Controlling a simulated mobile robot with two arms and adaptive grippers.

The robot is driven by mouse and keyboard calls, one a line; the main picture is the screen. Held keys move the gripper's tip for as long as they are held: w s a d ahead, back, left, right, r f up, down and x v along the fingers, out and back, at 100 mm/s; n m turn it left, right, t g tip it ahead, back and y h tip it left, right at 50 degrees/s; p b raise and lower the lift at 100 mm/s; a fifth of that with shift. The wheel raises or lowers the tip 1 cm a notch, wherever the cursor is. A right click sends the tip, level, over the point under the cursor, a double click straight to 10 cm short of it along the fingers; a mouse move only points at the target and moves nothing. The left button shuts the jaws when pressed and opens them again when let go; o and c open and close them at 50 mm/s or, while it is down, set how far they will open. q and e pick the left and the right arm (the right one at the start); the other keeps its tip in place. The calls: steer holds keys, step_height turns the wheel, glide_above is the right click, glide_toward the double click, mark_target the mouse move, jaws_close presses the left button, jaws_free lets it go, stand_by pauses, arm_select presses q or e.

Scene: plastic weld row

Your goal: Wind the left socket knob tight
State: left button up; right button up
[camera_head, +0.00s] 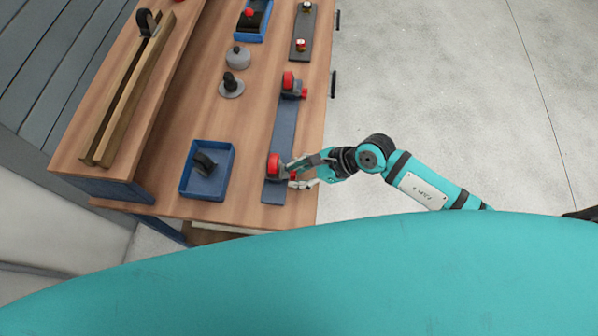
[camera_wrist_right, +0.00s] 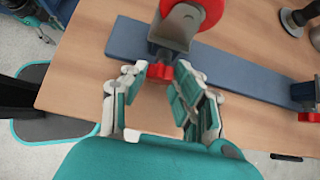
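A blue-grey bar (camera_head: 284,130) on the wooden table carries two red-ringed socket fixtures. In the head view, the nearer socket (camera_head: 274,164) is beside my right gripper (camera_head: 297,175); the farther socket (camera_head: 289,82) stands up the bar. In the right wrist view, the nearer socket (camera_wrist_right: 182,22) is the left one, and its red knob (camera_wrist_right: 159,72) lies between the parted fingertips of my right gripper (camera_wrist_right: 163,80). Whether the fingers touch the knob is unclear. The other socket's red knob (camera_wrist_right: 307,116) is at the right edge. My left gripper is not in view.
A blue tray (camera_head: 223,185) with a black part stands left of the bar. A grey round piece (camera_head: 237,57) and a black-knobbed disc (camera_head: 231,91) stand farther back. A dark plate (camera_head: 303,35) and a wooden rack (camera_head: 125,95) are also there. Open floor lies to the right.

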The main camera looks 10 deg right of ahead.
jaws_close()
steer(key=shift+w+f+m+g+b, duration=0.2)
steer(key=shift+m+g+b, duration=0.2)
steer(key=shift+g+b, duration=0.25)
steer(key=shift+g+y+b, duration=0.25)
steer(key=shift+y+b, duration=0.05)
steer(key=shift+r, duration=0.15)
steer(key=o, duration=0.6)
jaws_free()
steer(key=shift+d, duration=0.1)
